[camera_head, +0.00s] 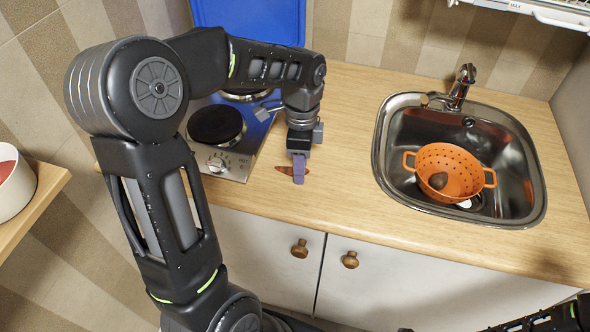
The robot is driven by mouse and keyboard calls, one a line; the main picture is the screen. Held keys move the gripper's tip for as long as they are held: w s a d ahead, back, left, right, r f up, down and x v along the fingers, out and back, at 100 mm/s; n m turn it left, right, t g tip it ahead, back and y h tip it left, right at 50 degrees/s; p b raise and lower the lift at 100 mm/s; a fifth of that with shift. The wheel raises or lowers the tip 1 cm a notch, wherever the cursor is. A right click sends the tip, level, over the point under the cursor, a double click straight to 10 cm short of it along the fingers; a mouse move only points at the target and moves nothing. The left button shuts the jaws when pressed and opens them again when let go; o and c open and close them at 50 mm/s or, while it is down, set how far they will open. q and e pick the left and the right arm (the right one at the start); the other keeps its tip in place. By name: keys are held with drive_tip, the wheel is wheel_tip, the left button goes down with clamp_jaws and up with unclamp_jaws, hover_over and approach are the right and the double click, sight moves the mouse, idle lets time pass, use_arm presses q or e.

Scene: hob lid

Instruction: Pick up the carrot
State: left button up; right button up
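The carrot (284,170) is a small orange-brown shape on the wooden counter, just right of the hob's front corner. My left gripper (299,170) points down right at the carrot, its purple finger covering the carrot's middle. The carrot shows on both sides of the finger. The fingers are seen in line, so I cannot tell whether they are open or shut on it. Of my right arm only dark parts show at the bottom right edge; its gripper is not in view.
The hob (233,160) with dark plates and a raised blue lid (255,20) is behind my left arm. A steel sink (515,160) holds an orange colander (452,160) with a brown item. The counter (340,150) between hob and sink is clear. A bowl stands at far left.

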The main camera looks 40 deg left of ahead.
use_arm(q)
drive_tip(key=shift+c, duration=0.4)
clamp_jaws()
